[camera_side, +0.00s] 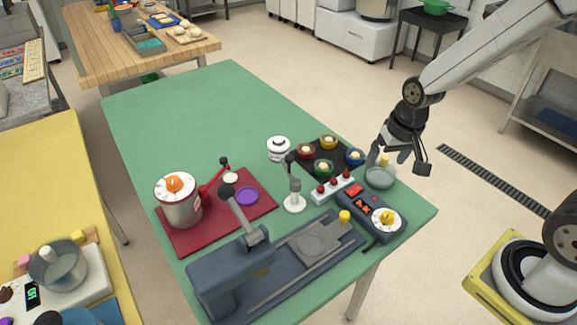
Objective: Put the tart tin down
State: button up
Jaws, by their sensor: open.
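I cannot tell which one is the task's tart tin. My gripper (396,160) is open at the right edge of the green table, just right of the blue tin and apart from it. No tin shows between its fingers. A grey-green round dish (380,179) lies just below it, with a small cream and yellow thing partly hidden by the gripper.
A dark control box with a dial (385,219), a strip with red knobs (335,187) and a grey press (235,275) stand in front. The green table's (190,110) far part is clear.

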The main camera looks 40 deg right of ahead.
jog(key=w+d+f+m+g+y, duration=0.1)
jog(key=w+d+f+m, duration=0.3)
jog(key=w+d+m, duration=0.5)
jog(key=m+y, duration=0.2)
jog(key=m, duration=0.8)
send_near(357, 152)
jog(key=shift+s+a+f, duration=0.1)
jog(key=shift+s+a, duration=0.15)
jog(key=shift+a, duration=0.2)
jog(key=shift+s+a+f, duration=0.1)
jog(key=shift+s+a, duration=0.2)
jog(key=shift+a, duration=0.2)
jog(key=shift+x, duration=1.25)
jog(key=shift+a+f, duration=0.1)
jog(key=shift+a+x, duration=0.2)
jog(key=shift+x, duration=2.25)
jog(key=c, duration=1.2)
jog(key=shift+o, duration=0.2)
